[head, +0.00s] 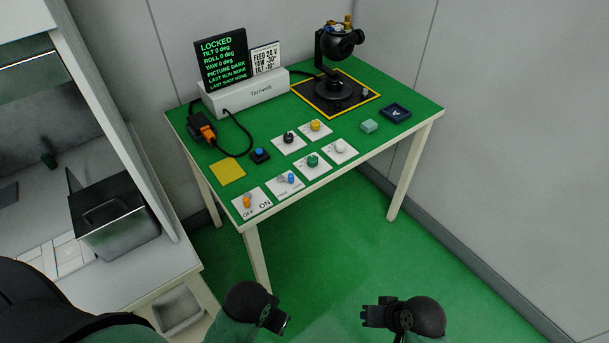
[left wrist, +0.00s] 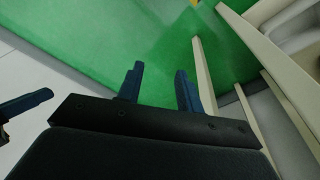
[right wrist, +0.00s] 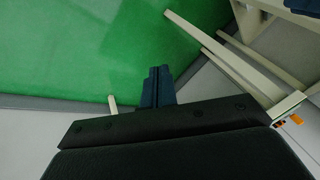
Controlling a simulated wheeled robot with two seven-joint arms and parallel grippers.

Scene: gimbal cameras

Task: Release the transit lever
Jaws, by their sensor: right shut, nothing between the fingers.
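The black gimbal camera (head: 338,45) stands on a black plate with a yellow border (head: 318,103) at the back right of the green table. A small grey piece (head: 365,92) shows on the plate beside the gimbal's foot; I cannot tell whether it is the transit lever. The display (head: 222,62) reads LOCKED, with tilt, roll and yaw at 0 deg. My left gripper (head: 279,322) is open and empty in front of the table; its spread fingers show in the left wrist view (left wrist: 160,88). My right gripper (head: 370,316) is shut and empty, also before the table.
The table (head: 228,152) holds a white Tarnwolt box (head: 248,95), several white switch cards, a blue button (head: 260,154), a yellow square (head: 228,171), a pale green block (head: 369,126) and a dark blue tray (head: 395,112). A white bench stands left. Green floor is clear before the table.

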